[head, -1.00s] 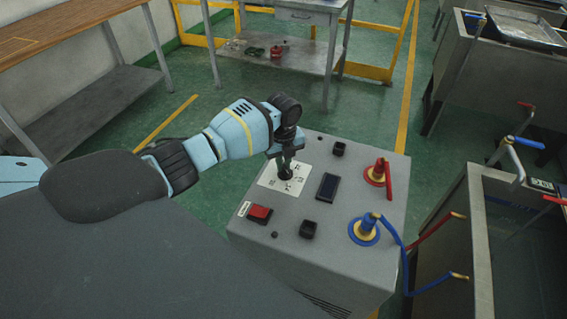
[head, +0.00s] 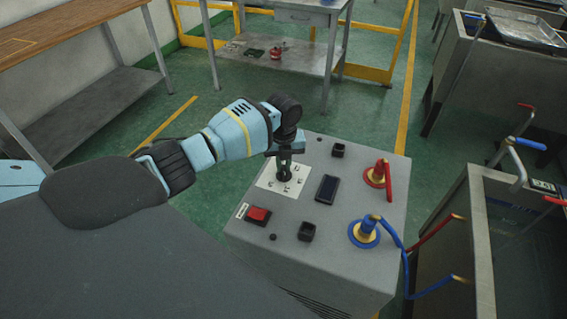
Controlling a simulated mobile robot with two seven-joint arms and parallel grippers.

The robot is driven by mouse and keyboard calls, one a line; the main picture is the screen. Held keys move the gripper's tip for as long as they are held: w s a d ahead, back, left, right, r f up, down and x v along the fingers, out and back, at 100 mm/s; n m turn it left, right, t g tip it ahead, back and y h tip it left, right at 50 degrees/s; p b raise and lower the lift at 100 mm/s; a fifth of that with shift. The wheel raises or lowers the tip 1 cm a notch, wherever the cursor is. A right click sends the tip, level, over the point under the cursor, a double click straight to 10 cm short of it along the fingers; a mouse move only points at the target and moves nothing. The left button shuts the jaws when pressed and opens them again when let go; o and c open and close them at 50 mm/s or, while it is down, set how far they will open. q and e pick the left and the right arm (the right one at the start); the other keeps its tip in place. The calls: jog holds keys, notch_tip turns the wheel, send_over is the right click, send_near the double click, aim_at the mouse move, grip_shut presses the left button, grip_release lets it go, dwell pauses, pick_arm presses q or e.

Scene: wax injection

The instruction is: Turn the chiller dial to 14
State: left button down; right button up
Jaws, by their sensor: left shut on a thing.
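The chiller (head: 340,252) is a grey box with its control panel on top. Its dial (head: 285,175) is a small black knob on a white scale plate (head: 270,185) at the panel's left. My left gripper (head: 285,168) points down over the plate and is shut on the dial. The gripper and wrist hide part of the dial and the scale, and the numbers are too small to read. My right gripper is not in view.
Metal tanks (head: 500,80) stand at the right. A workbench (head: 290,50) stands behind.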

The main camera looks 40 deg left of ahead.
aim_at(284, 166)
pick_arm(q)
jog(key=c, duration=1.4)
grip_release()
jog(key=shift+c, duration=0.2)
notch_tip(284, 166, up, 6)
jog(key=shift+r+p, duration=0.15)
jog(key=shift+p, duration=0.15)
jog(key=shift+r, duration=0.7)
